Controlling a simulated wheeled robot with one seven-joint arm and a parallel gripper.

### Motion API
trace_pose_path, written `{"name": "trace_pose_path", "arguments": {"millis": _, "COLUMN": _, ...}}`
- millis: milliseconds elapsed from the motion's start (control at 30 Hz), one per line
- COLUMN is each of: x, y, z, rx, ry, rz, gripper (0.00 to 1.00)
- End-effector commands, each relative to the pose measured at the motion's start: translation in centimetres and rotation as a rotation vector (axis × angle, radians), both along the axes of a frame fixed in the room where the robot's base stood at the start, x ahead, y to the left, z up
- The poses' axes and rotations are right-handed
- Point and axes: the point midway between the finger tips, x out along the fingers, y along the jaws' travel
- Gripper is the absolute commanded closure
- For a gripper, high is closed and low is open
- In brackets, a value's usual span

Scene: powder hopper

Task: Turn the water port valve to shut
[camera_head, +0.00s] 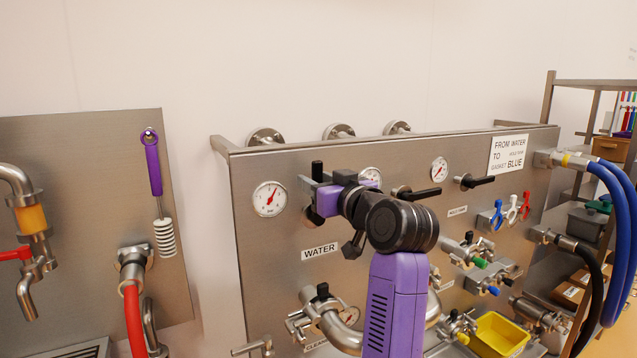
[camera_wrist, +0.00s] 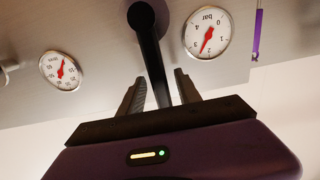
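The water valve is on the steel panel above the WATER label (camera_head: 319,251). In the head view its black handle (camera_head: 317,169) stands upright, its lower part hidden behind my gripper and wrist. In the wrist view, which is turned over, the handle (camera_wrist: 157,65) runs from its round hub down between my fingers. My gripper (camera_wrist: 160,88) is open around the handle.
A pressure gauge (camera_head: 269,199) sits left of the valve. Two more black handles (camera_head: 415,193) (camera_head: 475,181) point right along the panel. Pipes with a clamp (camera_head: 322,309) stick out below. A purple brush (camera_head: 154,165) hangs on the left panel.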

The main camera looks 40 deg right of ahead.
Motion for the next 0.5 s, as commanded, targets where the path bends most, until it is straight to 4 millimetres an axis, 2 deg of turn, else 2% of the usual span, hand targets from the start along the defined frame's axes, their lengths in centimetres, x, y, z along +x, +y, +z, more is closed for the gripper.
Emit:
{"name": "trace_pose_path", "arguments": {"millis": 33, "x": 0.0, "y": 0.0, "z": 0.0, "rx": 0.0, "ry": 0.0, "rz": 0.0, "gripper": 0.72}}
{"name": "trace_pose_path", "arguments": {"millis": 167, "x": 0.0, "y": 0.0, "z": 0.0, "rx": 0.0, "ry": 0.0, "rz": 0.0, "gripper": 0.98}}
{"name": "trace_pose_path", "arguments": {"millis": 200, "x": 0.0, "y": 0.0, "z": 0.0, "rx": 0.0, "ry": 0.0, "rz": 0.0, "gripper": 1.0}}
{"name": "trace_pose_path", "arguments": {"millis": 367, "x": 0.0, "y": -0.1, "z": 0.0, "rx": 0.01, "ry": -0.002, "rz": 0.0, "gripper": 1.0}}
{"name": "trace_pose_path", "arguments": {"millis": 500, "x": -0.3, "y": -1.1, "z": -0.1, "rx": 0.13, "ry": -0.035, "rz": -0.001, "gripper": 1.0}}
